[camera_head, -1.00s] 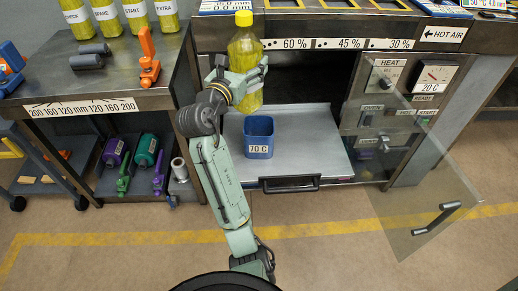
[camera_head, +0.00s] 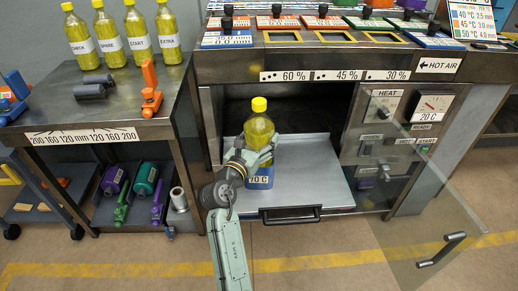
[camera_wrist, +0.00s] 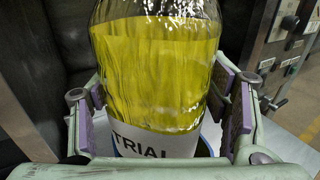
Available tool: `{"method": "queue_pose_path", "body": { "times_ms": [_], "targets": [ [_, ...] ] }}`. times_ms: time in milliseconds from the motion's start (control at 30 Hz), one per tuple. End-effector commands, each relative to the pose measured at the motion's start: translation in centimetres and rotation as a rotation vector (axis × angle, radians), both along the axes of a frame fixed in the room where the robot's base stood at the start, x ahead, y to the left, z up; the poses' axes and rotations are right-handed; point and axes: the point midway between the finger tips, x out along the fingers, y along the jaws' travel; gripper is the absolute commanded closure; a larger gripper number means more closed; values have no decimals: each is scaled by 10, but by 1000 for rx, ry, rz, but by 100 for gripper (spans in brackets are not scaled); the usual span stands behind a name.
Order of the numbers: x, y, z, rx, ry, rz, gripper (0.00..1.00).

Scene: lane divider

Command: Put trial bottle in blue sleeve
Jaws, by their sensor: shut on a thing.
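The trial bottle (camera_head: 258,130) is clear with yellow liquid and a yellow cap, and stands upright. In the wrist view its white label reads TRIAL (camera_wrist: 150,146). My gripper (camera_head: 254,161) is shut on it, with a finger pad on each side of the bottle. The blue sleeve (camera_head: 260,182), marked 70 C, stands on the pulled-out metal tray directly below the bottle. The bottle's lower end overlaps the sleeve's opening in the head view. A bit of blue rim shows behind the label in the wrist view. How deep the bottle sits is hidden by my gripper.
The metal tray (camera_head: 320,184) has free room right of the sleeve. An open glass door (camera_head: 425,225) stands at the right. The left bench holds several labelled yellow bottles (camera_head: 109,36) and an orange tool (camera_head: 150,90). The control panel edge (camera_head: 335,75) overhangs behind the tray.

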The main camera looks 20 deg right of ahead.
Motion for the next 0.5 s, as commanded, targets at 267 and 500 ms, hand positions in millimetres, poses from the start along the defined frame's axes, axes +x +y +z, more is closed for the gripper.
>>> {"method": "queue_pose_path", "body": {
  "times_ms": [267,500],
  "targets": [
    [0,0,-22,-3,-1,0,92],
    [0,0,-37,-4,-6,2,92]
  ]
}}
